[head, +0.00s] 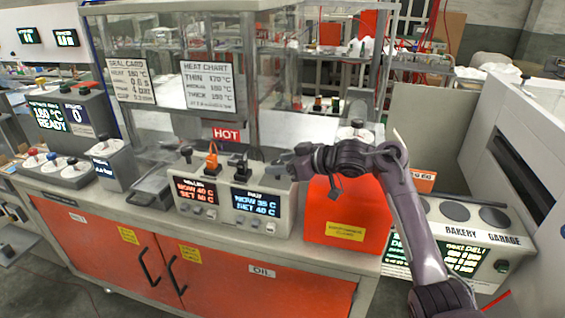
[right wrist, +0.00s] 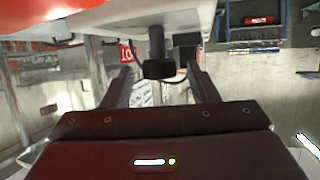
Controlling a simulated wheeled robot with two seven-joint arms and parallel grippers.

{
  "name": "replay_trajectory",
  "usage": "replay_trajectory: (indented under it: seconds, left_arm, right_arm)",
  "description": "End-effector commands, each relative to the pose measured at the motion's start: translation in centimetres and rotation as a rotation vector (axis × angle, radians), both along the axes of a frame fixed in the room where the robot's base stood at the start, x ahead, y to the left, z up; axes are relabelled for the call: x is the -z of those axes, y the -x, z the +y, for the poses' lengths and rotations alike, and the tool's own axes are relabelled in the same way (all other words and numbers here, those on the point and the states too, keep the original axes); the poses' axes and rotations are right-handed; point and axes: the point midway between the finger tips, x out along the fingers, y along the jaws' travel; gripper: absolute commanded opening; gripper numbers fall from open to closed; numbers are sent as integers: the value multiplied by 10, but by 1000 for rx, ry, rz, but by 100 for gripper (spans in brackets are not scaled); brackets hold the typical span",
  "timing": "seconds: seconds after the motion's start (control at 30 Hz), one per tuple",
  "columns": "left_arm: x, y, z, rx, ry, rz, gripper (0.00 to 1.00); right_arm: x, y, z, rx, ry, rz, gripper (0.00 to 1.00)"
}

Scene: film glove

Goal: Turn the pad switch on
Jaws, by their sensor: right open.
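The pad unit is the right half of a cream control box (head: 268,226), with a cyan display (head: 256,203) reading NOW 35 C, SET 40 C. A black switch (head: 238,164) stands on top of the box above this display. My right gripper (head: 264,164) reaches in from the right, low over the box top and close to the switch. In the right wrist view it is open (right wrist: 160,80). A black stem with a wider end (right wrist: 157,58) shows between its fingers; whether they touch it I cannot tell. My left gripper is not in view.
An orange switch (head: 212,158) stands left of the black one, above a red display (head: 196,192). A red box (head: 345,222) with a yellow label is right of the control box, under my right arm. A red HOT sign (head: 227,135) is behind.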

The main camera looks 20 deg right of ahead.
Motion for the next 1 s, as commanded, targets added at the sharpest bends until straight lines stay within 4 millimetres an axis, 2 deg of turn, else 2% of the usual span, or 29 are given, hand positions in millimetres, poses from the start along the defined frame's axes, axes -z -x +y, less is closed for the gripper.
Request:
replay_trajectory:
  seconds: [0.13,0.4,0.47,0.77,1.0]
  left_arm:
    - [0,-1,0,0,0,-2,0]
    - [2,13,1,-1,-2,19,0]
    - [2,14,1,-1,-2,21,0]
    - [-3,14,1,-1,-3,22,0]
    - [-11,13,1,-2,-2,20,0]
  right_arm:
    - [0,0,0,0,0,0,51]
    - [0,0,0,0,0,0,15]
    - [0,0,0,0,0,0,9]
    - [0,2,1,51,3,0,9]
    - [0,3,3,199,1,1,9]
